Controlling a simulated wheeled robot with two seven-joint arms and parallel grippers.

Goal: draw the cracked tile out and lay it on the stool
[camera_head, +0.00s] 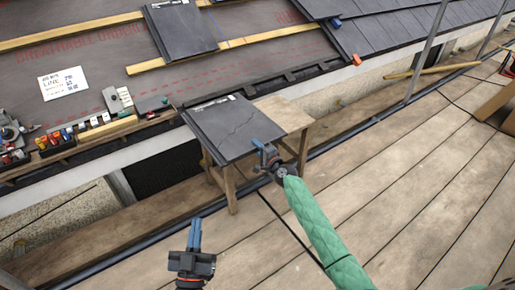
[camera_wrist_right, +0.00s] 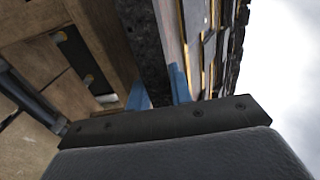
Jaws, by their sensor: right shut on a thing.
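The cracked tile (camera_head: 222,127) is a dark grey slab with a jagged crack and a small white label near its far edge. My right gripper (camera_head: 266,156) is shut on its near right edge. In the right wrist view the tile (camera_wrist_right: 149,45) shows edge-on between the blue fingers (camera_wrist_right: 160,90). The tile is over the left part of the wooden stool (camera_head: 287,113) and juts past it to the left. I cannot tell whether it touches the stool top. My left gripper (camera_head: 195,235) is empty, low in front of the stool; its finger gap is unclear.
A loose dark tile (camera_head: 181,28) lies on the roof battens. A written card (camera_head: 63,84) and a ledge of tools and coloured blocks (camera_head: 75,135) are at left. Laid tiles (camera_head: 395,35) and a scaffold pole (camera_head: 427,50) are at right. The plank deck (camera_head: 430,170) is mostly clear.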

